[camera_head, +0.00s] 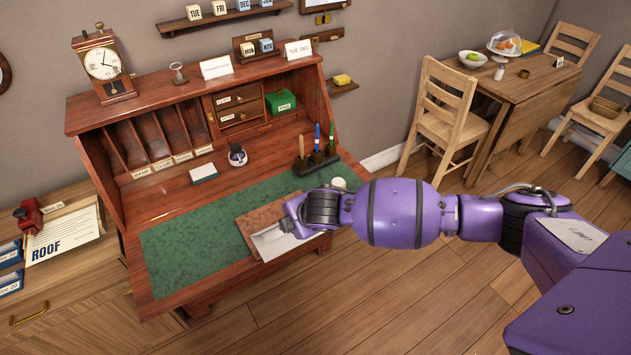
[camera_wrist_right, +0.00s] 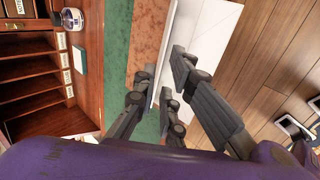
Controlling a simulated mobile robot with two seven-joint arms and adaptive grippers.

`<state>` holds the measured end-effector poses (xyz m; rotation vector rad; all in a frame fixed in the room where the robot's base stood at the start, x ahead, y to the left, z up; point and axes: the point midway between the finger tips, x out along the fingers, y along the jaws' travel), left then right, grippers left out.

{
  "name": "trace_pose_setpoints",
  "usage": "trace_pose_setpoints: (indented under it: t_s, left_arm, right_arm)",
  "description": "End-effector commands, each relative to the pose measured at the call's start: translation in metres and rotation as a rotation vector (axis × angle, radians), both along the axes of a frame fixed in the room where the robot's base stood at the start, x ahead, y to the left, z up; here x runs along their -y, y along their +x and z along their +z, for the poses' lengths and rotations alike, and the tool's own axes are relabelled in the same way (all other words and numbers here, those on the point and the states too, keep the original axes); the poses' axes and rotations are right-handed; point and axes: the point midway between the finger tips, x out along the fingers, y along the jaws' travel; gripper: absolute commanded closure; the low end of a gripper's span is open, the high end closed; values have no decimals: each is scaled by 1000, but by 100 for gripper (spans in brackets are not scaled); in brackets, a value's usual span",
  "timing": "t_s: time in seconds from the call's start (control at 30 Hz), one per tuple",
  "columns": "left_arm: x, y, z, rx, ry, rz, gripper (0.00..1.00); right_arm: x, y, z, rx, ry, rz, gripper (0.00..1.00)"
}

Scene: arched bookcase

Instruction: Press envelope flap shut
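A white envelope (camera_head: 270,244) lies on a brown board (camera_head: 247,223) at the front edge of the desk's green writing surface. My right gripper (camera_head: 291,222) is low over the envelope and hides part of it. A narrow pale strip runs along the envelope's edge beside the board (camera_wrist_right: 150,40). I cannot tell how far the flap is raised, or whether a finger touches it. My left gripper is not in view.
A pen holder (camera_head: 317,160) with several pens stands behind my right gripper, with a pale round item (camera_head: 338,183) nearby. The left part of the green surface (camera_head: 190,250) is clear. Cubbies, drawers and a green box (camera_head: 280,102) are behind.

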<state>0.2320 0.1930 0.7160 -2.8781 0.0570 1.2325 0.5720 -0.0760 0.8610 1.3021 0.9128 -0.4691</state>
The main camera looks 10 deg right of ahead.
Motion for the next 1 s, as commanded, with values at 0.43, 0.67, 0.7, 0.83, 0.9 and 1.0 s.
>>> trace_pose_setpoints:
  t_s: [0.43, 0.67, 0.7, 0.83, 0.9, 1.0]
  left_arm:
    - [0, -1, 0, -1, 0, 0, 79]
    - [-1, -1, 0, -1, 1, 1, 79]
    - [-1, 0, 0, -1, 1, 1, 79]
    - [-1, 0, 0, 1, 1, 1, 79]
    - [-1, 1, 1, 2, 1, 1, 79]
    - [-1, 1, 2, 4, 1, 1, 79]
  right_arm:
    - [9, -29, 40, 1, 0, 0, 90]
    - [9, -29, 40, 1, 0, 0, 90]
    - [10, -30, 38, -3, 0, -1, 90]
    - [-13, -43, 29, -33, 58, -6, 90]
    - [-34, -38, 34, -46, 141, -47, 90]
    - [-56, -22, 47, -104, 330, -206, 90]
